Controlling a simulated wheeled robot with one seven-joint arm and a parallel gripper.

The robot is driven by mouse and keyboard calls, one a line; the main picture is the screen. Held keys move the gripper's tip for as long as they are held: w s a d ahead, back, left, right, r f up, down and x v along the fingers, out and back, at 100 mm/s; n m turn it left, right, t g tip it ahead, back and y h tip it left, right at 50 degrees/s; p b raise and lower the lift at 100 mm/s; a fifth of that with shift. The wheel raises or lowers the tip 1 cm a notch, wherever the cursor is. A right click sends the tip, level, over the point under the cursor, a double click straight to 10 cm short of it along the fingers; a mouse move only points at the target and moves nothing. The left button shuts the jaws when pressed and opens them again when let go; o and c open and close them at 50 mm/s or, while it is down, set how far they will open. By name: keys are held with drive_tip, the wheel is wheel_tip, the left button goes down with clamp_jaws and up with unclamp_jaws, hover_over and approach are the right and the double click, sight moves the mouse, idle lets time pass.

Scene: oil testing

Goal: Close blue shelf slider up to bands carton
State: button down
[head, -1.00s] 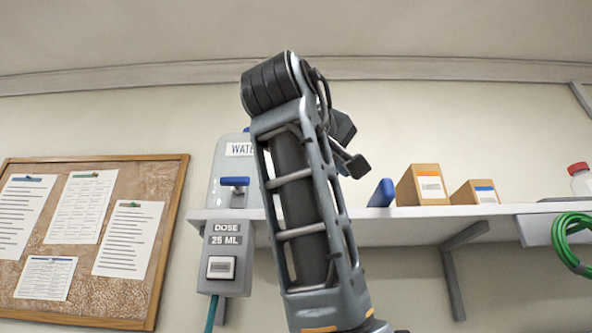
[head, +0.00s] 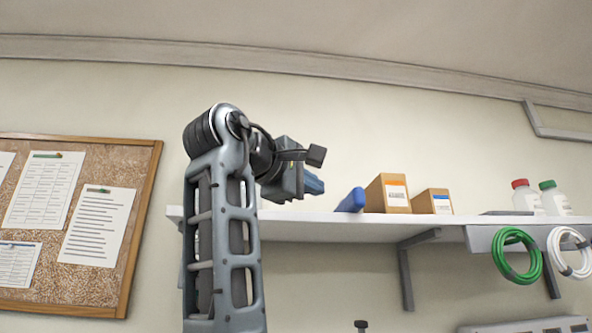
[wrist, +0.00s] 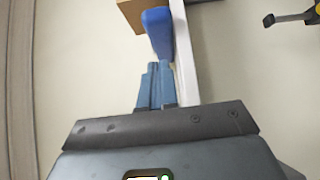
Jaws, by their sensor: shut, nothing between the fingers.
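The blue shelf slider (head: 352,200) stands on the white shelf, tilted-looking, at the left of a brown carton (head: 388,194) with an orange-edged label. A narrow gap seems to show between them in the head view. The label is too small to read. My gripper (head: 313,184) is shut and empty, left of the slider and a little above the shelf. In the wrist view the blue fingertips (wrist: 156,78) point at the slider (wrist: 158,32), with the carton (wrist: 130,12) beyond it. I cannot tell whether fingertips and slider touch.
The white shelf (head: 300,226) runs across the middle. Farther right are a red-capped bottle (head: 525,197), a green-capped bottle (head: 553,198) and a hanging green coil (head: 516,255).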

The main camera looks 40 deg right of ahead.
sight(365, 192)
drive_tip(key=shift+s+d+p, duration=0.3)
drive_tip(key=shift+d, duration=0.75)
drive_tip(key=shift+s+d+p, duration=0.25)
drive_tip(key=shift+s+d, duration=0.05)
drive_tip(key=shift+d, duration=0.75)
drive_tip(key=shift+s+d+p, duration=0.3)
drive_tip(key=shift+d, duration=0.75)
drive_tip(key=s+d, duration=0.1)
drive_tip(key=d, duration=0.1)
drive_tip(key=s+d, duration=0.1)
drive_tip(key=d, duration=0.1)
drive_tip(key=shift+s, duration=0.4)
drive_tip(key=shift+w, duration=0.1)
